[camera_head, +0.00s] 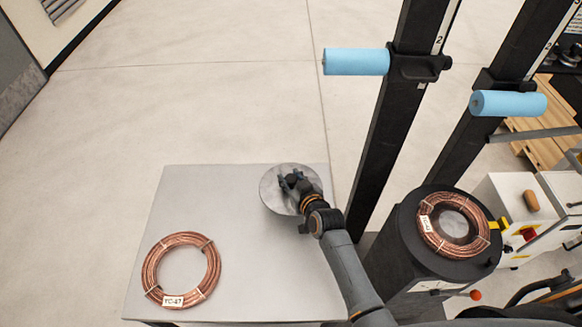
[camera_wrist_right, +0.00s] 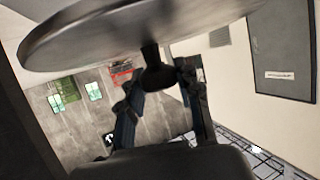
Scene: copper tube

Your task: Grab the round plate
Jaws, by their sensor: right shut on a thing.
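The round plate (camera_head: 275,201) is a grey metal disc with a dark knob in its middle, seen at the back right of the table in the head view. My right gripper (camera_head: 291,182) is shut on the plate's knob. In the right wrist view the plate (camera_wrist_right: 120,32) fills the top, tilted in the picture, and the fingers of my right gripper (camera_wrist_right: 158,88) close on the dark knob. The wrist view shows floor and walls behind the plate, so it appears held off the table. My left gripper is not in view.
A copper coil (camera_head: 181,270) with a tag lies on the light table (camera_head: 225,205) at the front left. Another copper coil (camera_head: 428,237) sits on a black round stand (camera_head: 397,232) at right. Dark posts (camera_head: 388,125) with blue rollers (camera_head: 356,62) stand behind. The table's middle is clear.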

